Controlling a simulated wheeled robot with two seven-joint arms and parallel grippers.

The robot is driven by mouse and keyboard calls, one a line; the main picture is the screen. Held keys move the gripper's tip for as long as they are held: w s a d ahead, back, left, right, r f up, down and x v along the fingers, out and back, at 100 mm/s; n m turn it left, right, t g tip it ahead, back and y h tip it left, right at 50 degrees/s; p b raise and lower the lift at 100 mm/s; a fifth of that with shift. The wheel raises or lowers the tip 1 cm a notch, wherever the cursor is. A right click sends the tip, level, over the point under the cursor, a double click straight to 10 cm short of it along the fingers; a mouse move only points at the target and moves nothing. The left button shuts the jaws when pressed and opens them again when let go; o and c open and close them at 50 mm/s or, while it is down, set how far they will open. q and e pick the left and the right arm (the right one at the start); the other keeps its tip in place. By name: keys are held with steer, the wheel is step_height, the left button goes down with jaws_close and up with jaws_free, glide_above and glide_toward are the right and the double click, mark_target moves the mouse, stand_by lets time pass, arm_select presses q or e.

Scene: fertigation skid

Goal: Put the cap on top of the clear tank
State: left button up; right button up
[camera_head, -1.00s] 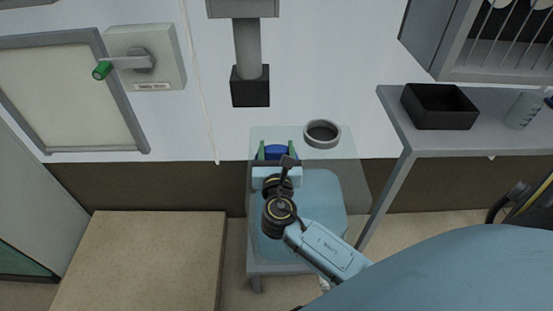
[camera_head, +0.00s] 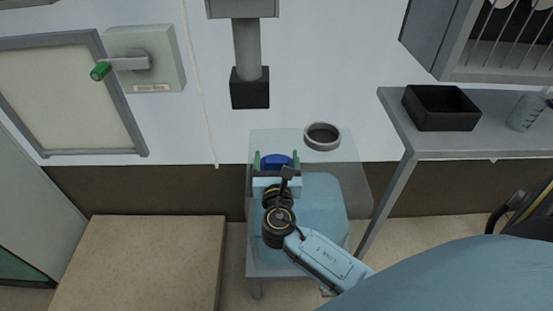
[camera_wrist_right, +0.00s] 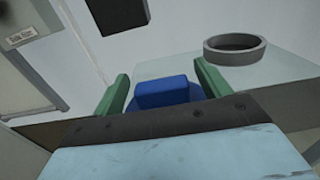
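The clear tank (camera_head: 345,170) stands on a low grey stand, with pale blue contents low in it. Its grey ring-shaped neck (camera_head: 322,136) is open at the top; the neck also shows in the right wrist view (camera_wrist_right: 235,50). The blue cap (camera_head: 276,161) is between the green fingers of my right gripper (camera_head: 277,164). In the right wrist view, the cap (camera_wrist_right: 163,93) has a raised block on a wider round base, which spans the finger gap. The gripper looks shut on it, left of the neck and nearer me. The cap's underside is hidden. My left gripper is not in view.
A grey bench (camera_head: 470,137) at the right carries a black bin (camera_head: 440,108) and a bottle (camera_head: 525,112). A wall box with a green-tipped handle (camera_head: 130,65) is at the upper left. A beige block (camera_head: 150,260) stands at the lower left. A black-ended pipe (camera_head: 249,85) hangs behind the tank.

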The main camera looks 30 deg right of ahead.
steer(key=shift+r, duration=0.1)
steer(key=shift+s+a+r, duration=0.1)
steer(key=shift+s, duration=0.05)
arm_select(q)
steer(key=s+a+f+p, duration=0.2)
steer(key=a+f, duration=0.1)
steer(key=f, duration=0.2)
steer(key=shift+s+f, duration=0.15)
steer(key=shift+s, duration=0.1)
arm_select(e)
steer(key=v, duration=1.1)
steer(key=shift+s+a, duration=0.15)
steer(key=shift+s, duration=0.15)
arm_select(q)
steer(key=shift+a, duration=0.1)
arm_select(e)
steer(key=shift+c, duration=0.4)
